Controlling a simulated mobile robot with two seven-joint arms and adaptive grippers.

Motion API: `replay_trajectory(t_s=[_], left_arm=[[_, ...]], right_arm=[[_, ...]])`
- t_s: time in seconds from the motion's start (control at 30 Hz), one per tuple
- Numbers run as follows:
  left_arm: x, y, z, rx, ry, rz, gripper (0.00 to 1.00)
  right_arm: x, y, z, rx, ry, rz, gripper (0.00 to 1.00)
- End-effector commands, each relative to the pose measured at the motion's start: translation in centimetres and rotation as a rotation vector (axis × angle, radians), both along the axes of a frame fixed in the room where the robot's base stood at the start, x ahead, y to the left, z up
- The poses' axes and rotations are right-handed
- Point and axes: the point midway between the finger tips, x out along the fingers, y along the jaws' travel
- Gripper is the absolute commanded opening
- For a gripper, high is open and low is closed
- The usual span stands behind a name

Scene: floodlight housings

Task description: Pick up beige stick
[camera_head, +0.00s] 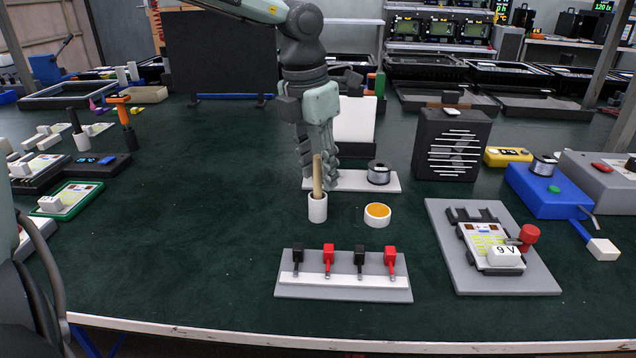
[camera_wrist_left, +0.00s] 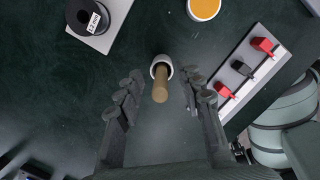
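The beige stick (camera_head: 317,178) stands upright in a small white cup (camera_head: 317,208) near the middle of the table. My left gripper (camera_head: 319,170) points down just behind the stick in the head view. In the left wrist view the beige stick (camera_wrist_left: 160,90) shows end-on, in the gap between the two spread fingers of the left gripper (camera_wrist_left: 166,98), with clear space on both sides. The white cup (camera_wrist_left: 161,66) is beyond it; the stick's lower end is hidden inside. My right gripper is in neither view.
An orange-filled white dish (camera_head: 377,214) is right of the cup. A solder spool (camera_head: 379,172) stands on a white plate (camera_head: 352,183) behind. A board with red and black clips (camera_head: 343,276) lies in front. The table's left middle is clear.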

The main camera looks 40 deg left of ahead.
Motion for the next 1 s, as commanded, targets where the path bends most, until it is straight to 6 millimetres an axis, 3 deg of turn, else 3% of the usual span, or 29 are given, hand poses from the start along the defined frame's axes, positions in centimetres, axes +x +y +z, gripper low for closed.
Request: replay_trajectory(t_s=[0.13, 0.4, 0.7, 1.0], left_arm=[[0.2, -0.1, -1.6, 0.0, 0.001, -0.001, 0.37], [0.3, -0.2, -1.8, 0.0, -0.001, 0.0, 0.36], [0.3, -0.1, -1.8, 0.0, -0.001, 0.0, 0.0], [0.3, -0.1, -1.7, 0.0, -0.002, 0.0, 0.0]], right_arm=[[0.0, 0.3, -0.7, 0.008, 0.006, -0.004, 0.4], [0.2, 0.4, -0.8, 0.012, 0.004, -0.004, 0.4], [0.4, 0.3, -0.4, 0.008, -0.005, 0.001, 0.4], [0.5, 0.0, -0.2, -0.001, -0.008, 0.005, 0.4]])
